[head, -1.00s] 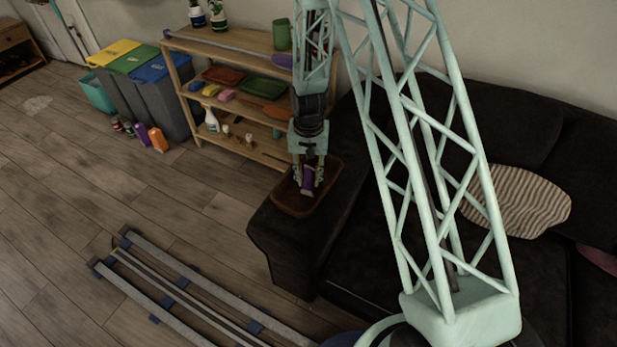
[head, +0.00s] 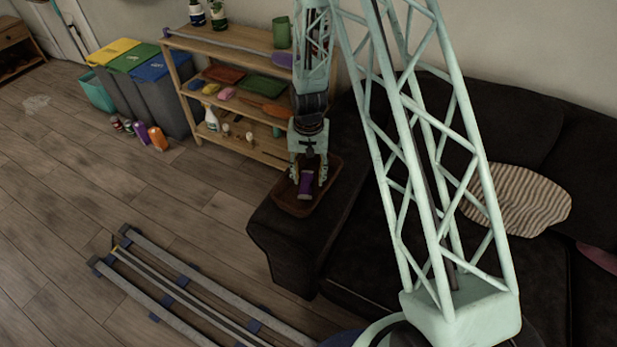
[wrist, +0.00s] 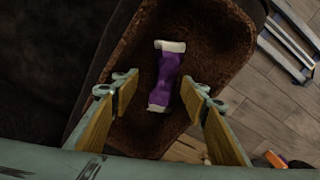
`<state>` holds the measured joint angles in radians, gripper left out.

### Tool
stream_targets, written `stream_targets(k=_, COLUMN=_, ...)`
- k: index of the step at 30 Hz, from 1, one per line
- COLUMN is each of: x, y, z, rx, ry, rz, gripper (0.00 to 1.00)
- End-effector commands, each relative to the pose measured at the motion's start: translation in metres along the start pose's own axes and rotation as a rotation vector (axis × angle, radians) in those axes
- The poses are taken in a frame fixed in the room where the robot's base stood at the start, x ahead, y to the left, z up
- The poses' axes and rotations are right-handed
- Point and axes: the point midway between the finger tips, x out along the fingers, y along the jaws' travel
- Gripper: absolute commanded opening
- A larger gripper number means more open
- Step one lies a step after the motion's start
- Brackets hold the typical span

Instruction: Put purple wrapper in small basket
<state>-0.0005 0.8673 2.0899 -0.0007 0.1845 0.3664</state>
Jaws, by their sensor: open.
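The purple wrapper (wrist: 166,78), with pale ends, lies in a brown tray-like basket (wrist: 215,40) with a raised rim. In the head view the wrapper (head: 306,184) shows in the same brown basket (head: 291,206) on the arm of the dark sofa. My gripper (wrist: 160,92) is open, with its two fingers apart on either side of the wrapper's lower part in the wrist view. No finger is seen pressing on the wrapper. In the head view my gripper (head: 308,181) is over the basket.
The dark sofa (head: 340,225) has a striped cushion (head: 516,200). A wooden shelf (head: 245,151) with trays, sponges and a spray bottle (head: 211,117) stands behind. Bins (head: 160,95) and several bottles are at the left. Floor rails (head: 190,290) lie in front.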

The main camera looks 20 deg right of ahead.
Motion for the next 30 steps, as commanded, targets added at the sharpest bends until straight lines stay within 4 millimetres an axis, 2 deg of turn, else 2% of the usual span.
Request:
stream_targets(k=11, x=-0.020, y=0.000, z=0.000, rx=0.000, ry=0.001, rz=0.000, gripper=0.41)
stream_targets(k=30, x=-0.084, y=0.000, z=-0.001, rx=0.000, ry=0.002, rz=-0.001, gripper=0.41)
